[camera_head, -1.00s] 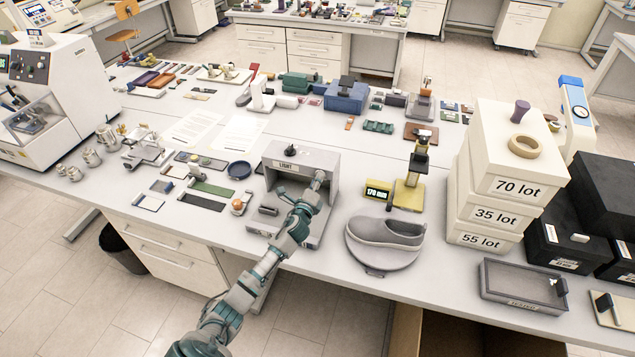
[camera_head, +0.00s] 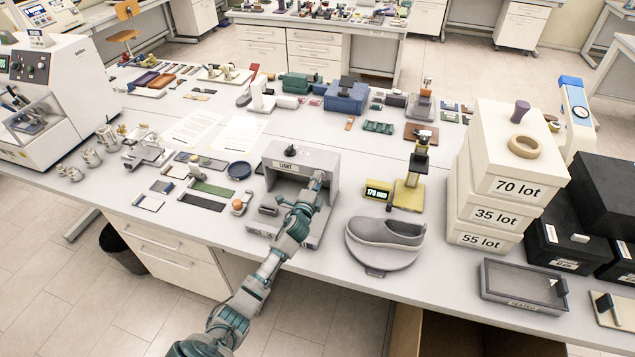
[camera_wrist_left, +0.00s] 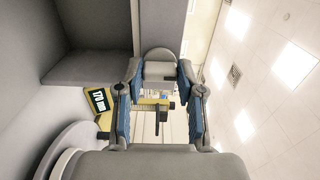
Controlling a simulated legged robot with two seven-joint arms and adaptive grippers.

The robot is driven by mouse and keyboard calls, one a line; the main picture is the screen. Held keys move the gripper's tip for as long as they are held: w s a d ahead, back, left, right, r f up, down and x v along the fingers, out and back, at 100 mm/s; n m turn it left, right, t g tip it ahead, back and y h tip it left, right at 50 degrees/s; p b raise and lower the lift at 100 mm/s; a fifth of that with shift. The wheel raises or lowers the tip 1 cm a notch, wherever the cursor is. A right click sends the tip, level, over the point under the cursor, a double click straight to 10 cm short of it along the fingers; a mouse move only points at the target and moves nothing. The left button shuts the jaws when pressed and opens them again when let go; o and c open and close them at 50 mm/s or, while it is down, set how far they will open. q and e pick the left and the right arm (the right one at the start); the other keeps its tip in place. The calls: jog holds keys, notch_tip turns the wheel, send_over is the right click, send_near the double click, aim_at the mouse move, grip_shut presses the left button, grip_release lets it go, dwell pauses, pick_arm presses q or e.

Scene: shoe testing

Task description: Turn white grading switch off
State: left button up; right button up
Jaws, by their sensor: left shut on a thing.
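A grey light box (camera_head: 329,160) labelled LIGHT stands at the front edge of the table, open at the front, with a dark knob (camera_head: 290,150) on top. My left gripper (camera_head: 317,182) is at the front of its right side wall. In the left wrist view, the blue-padded fingers (camera_wrist_left: 160,80) are shut on a pale rounded piece (camera_wrist_left: 159,70) at the wall's edge, which looks like a switch. I cannot tell its on or off position, and the fingers partly hide it in the head view. My right gripper is not in view.
A grey shoe (camera_head: 385,231) on a round plate and a yellow gauge (camera_head: 408,194) stand right of the box. Stacked white lot boxes (camera_head: 518,180) are farther right. A green strip (camera_head: 212,189) and small items lie to the left.

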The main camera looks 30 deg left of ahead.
pick_arm(q)
jog(key=shift+a+f, duration=0.1)
jog(key=shift+f, duration=0.15)
jog(key=o, duration=1.1)
jog(key=shift+o, duration=0.2)
jog(key=shift+a, duration=0.1)
jog(key=shift+s, duration=0.1)
jog(key=v, duration=1.1)
jog(key=shift+s, duration=0.4)
